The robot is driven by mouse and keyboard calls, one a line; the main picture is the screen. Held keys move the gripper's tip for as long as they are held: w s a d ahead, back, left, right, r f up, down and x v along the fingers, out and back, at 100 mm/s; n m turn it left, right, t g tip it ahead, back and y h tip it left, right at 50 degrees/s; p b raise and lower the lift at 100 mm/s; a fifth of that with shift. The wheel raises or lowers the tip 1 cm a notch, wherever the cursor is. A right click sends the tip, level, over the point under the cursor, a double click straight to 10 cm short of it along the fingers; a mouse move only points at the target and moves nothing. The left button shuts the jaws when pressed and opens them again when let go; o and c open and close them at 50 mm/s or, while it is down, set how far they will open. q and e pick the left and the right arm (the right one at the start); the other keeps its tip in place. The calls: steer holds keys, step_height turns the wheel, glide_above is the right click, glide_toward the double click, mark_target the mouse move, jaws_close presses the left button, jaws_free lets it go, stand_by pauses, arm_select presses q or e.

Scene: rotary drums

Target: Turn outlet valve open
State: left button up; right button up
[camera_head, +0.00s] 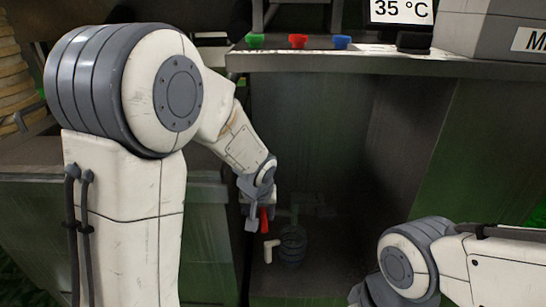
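The outlet valve has a red handle (264,220) that hangs roughly upright in the dark recess under the counter. A pale outlet pipe (270,249) shows just below it. My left gripper (256,214) reaches down into the recess and is right at the red handle. The gripper is small and dark here, so I cannot tell whether its fingers are closed on the handle or only beside it. My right arm comes in at the bottom right, and its gripper is out of view.
A dark rounded container (292,246) stands in the recess beside the pipe. The counter (330,62) above carries green (255,40), red (298,41) and blue (342,42) buttons, a "35 °C" display (401,11) and a grey box (490,30). The recess has open room to the right.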

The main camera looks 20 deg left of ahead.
arm_select(q)
steer(key=s+d+r+m+p, duration=0.1)
steer(key=s+d+r+p, duration=0.1)
steer(key=r+p, duration=0.4)
steer(key=s+d+r+m+p, duration=0.1)
steer(key=s+d+r+p, duration=0.2)
steer(key=r, duration=0.5)
steer(key=s+d+r+m+g+p, duration=0.1)
steer(key=s+d+r+p, duration=0.1)
steer(key=s+r+p, duration=0.2)
step_height(320, 180, up, 4)
steer(key=p, duration=0.4)
steer(key=shift+s+d+h+p, duration=0.2)
steer(key=shift+d+h+p, duration=0.05)
steer(key=shift+h+p, duration=0.15)
steer(key=shift+f, duration=0.1)
